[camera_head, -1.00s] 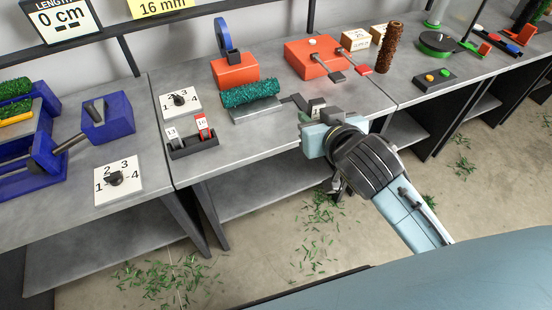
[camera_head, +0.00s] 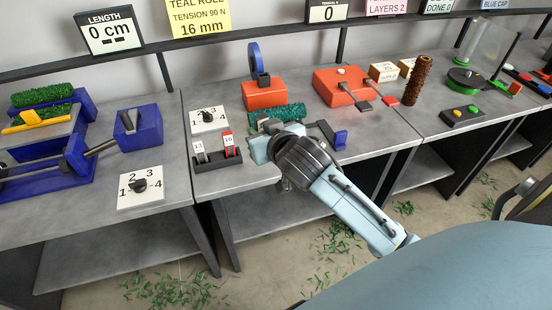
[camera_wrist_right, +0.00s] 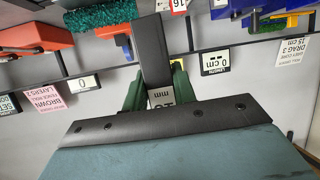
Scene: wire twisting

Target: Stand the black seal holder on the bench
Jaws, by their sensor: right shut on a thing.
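My right gripper (camera_head: 262,138) is over the front edge of the middle bench (camera_head: 255,172), in front of the teal roll (camera_head: 283,113). In the right wrist view its green fingers (camera_wrist_right: 158,92) are shut on a black bar-shaped thing (camera_wrist_right: 152,50), which I take to be the black seal holder. It is held up, its long side running away from the palm. In the head view the gripper and arm mostly hide it. I cannot tell whether it touches the bench. My left gripper is not in view.
A dark rack with 13 and 16 tags (camera_head: 217,161) stands just left of the gripper. A dial plate (camera_head: 208,119) lies behind it. A crank with a blue grip (camera_head: 340,139) is to the right. An orange block with a blue ring (camera_head: 264,95) stands behind.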

